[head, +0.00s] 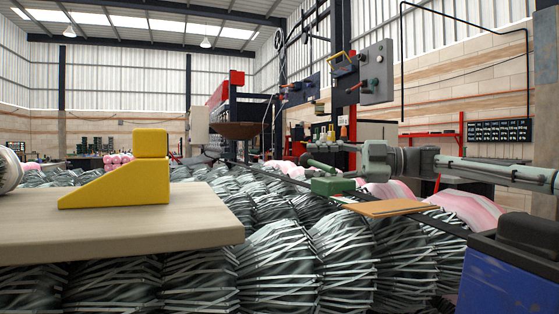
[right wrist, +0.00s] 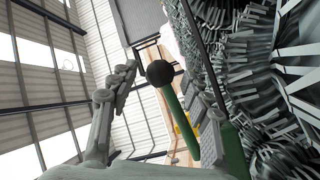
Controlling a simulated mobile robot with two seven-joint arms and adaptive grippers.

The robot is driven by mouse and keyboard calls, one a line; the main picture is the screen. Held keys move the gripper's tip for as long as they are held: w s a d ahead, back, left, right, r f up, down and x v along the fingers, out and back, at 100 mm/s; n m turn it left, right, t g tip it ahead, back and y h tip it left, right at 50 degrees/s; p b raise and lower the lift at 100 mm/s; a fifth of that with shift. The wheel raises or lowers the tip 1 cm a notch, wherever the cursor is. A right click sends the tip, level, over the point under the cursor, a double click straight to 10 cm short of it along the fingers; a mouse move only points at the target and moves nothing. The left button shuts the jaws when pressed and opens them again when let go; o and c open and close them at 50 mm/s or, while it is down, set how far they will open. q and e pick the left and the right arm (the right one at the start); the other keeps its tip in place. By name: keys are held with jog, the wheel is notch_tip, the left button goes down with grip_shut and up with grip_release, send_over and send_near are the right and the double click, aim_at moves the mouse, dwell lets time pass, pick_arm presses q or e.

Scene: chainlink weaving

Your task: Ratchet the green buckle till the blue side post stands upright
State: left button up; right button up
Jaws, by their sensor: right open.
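The green buckle (head: 333,186) sits on a dark strap that runs over the grey mesh rolls. Its green lever with a black ball knob (right wrist: 160,73) shows in the right wrist view. My right gripper (head: 318,156) is open just above the buckle, and the knob lies between its spread fingers (right wrist: 160,98); contact cannot be told. A blue body with a black top (head: 508,265) is at the lower right; I cannot tell whether it is the blue side post, and no tilt can be judged. My left gripper is out of view; only a grey arm part shows at the left edge.
A pale tabletop (head: 120,228) with a yellow wedge block (head: 120,186) fills the left foreground. A tan board (head: 390,208) lies right of the buckle. Several grey mesh rolls (head: 275,265) crowd the space below. A grey control box (head: 377,72) stands behind.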

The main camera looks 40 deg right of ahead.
jog(key=p+x, duration=0.1)
jog(key=x, duration=0.3)
jog(key=shift+w+a, duration=0.15)
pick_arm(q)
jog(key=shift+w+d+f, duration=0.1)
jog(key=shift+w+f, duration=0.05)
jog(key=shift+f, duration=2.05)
pick_arm(e)
jog(key=shift+x, duration=1.05)
grip_shut()
